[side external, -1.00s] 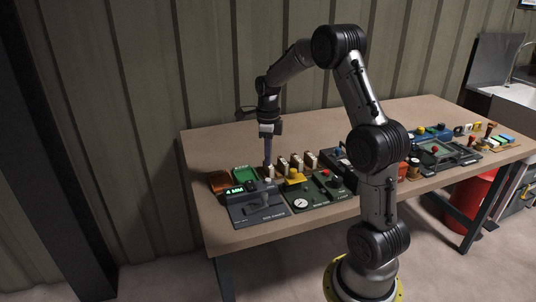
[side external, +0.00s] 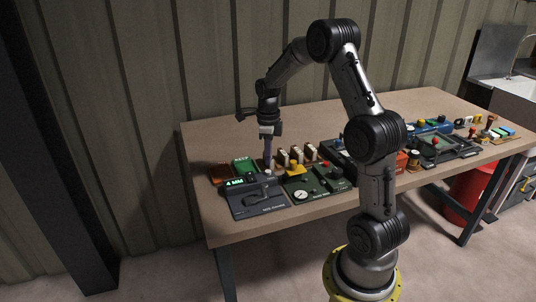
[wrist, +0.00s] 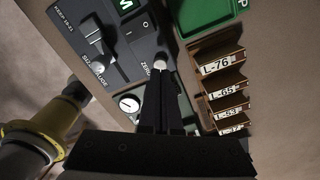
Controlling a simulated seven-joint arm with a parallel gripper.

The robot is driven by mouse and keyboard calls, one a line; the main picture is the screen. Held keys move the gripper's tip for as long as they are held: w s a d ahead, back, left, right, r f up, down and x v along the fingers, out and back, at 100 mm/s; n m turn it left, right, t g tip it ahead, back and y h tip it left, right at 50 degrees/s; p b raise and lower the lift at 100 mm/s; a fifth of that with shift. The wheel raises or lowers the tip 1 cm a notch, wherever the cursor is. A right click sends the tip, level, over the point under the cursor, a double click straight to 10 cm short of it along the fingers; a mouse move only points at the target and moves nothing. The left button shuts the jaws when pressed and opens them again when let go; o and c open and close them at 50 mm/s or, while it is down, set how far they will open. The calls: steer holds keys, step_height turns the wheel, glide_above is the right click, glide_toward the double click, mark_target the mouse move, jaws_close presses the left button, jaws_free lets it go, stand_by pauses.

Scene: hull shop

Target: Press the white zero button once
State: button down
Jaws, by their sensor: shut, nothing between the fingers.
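The dark grey size gauge (side external: 258,206) sits at the front left of the bench, with a green-lit display (side external: 235,183) that appears to read "4 MM". In the wrist view the gauge (wrist: 122,62) shows a "ZERO" label by the white zero button (wrist: 160,61). My gripper (wrist: 160,74) is shut and empty, its fingertips right at the button and partly covering it. In the side view my gripper (side external: 267,167) points straight down at the gauge's back right corner. I cannot tell whether the tips touch the button.
Labelled wooden slots (wrist: 222,66) stand close to the right of my fingers. A green tray (wrist: 207,14) lies behind. A green panel with a round dial (side external: 301,196) adjoins the gauge. More devices line the bench (side external: 220,137) to the right; its back is clear.

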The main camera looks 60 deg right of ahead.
mark_target(268, 171)
steer(key=shift+f, duration=1.4)
steer(key=shift+r, duration=3)
